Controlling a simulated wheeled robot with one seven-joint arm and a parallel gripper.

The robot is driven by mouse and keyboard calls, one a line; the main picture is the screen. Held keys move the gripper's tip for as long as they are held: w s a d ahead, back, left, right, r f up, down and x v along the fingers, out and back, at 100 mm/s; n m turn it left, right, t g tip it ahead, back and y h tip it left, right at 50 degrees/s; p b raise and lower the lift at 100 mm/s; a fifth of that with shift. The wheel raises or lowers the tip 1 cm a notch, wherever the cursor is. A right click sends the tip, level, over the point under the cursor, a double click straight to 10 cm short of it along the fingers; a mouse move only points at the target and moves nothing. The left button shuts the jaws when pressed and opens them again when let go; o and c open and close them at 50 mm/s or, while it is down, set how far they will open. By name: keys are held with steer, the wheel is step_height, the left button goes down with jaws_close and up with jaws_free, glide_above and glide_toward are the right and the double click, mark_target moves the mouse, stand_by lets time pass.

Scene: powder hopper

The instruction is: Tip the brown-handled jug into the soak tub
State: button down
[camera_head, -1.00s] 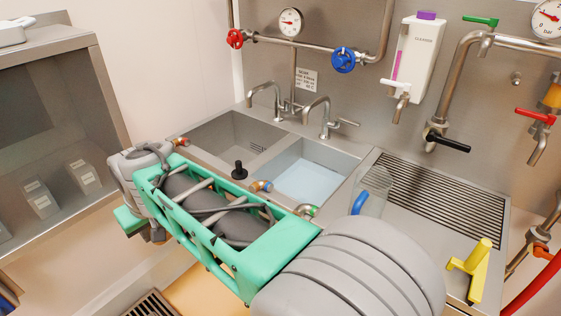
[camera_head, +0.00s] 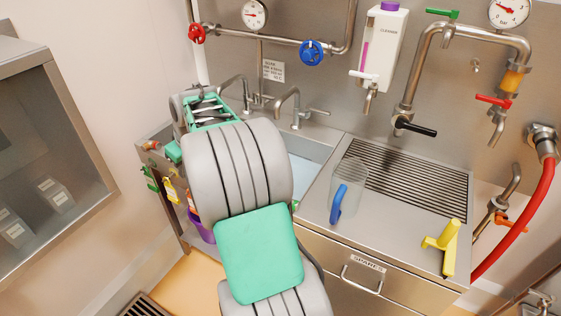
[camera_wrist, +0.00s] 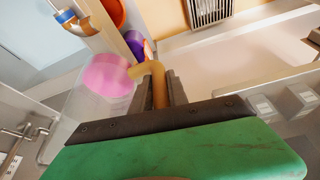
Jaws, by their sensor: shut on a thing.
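The brown-handled jug (camera_wrist: 80,115) shows in the wrist view, a clear vessel with pink liquid in it. My gripper (camera_wrist: 160,88) has its dark fingers closed around the tan-brown handle. I cannot tell how far the jug is tilted. In the head view my arm reaches over the left part of the sink unit and hides the gripper and jug. A basin with pale blue water (camera_head: 315,150) shows partly right of my arm; the left basin is mostly hidden. A small sign (camera_head: 273,71), apparently headed "SOAK", hangs on the wall above. I cannot tell which basin it marks.
A clear jug with a blue handle (camera_head: 337,203) stands on the drainboard (camera_head: 385,222). Faucets (camera_head: 296,107) rise behind the basins. A purple container (camera_head: 202,230) hangs near the left front. A cabinet (camera_head: 60,120) stands at left.

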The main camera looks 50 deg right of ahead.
steer(key=d, duration=0.4)
steer(key=s+d+p, duration=0.1)
steer(key=d, duration=0.3)
steer(key=s+d+f+p, duration=0.1)
steer(key=d, duration=0.3)
steer(key=shift+s, duration=0.1)
steer(key=s+d+f+n+p, duration=0.2)
steer(key=s+d, duration=0.8)
steer(key=d, duration=0.1)
steer(key=s+d+f+n+y+p, duration=0.1)
steer(key=s+d+f+p, duration=0.1)
steer(key=s+d, duration=0.8)
steer(key=shift+d+f+n+y, duration=0.3)
steer(key=shift+d+f+n, duration=0.1)
steer(key=shift+d+f, duration=0.1)
steer(key=shift+r, duration=0.1)
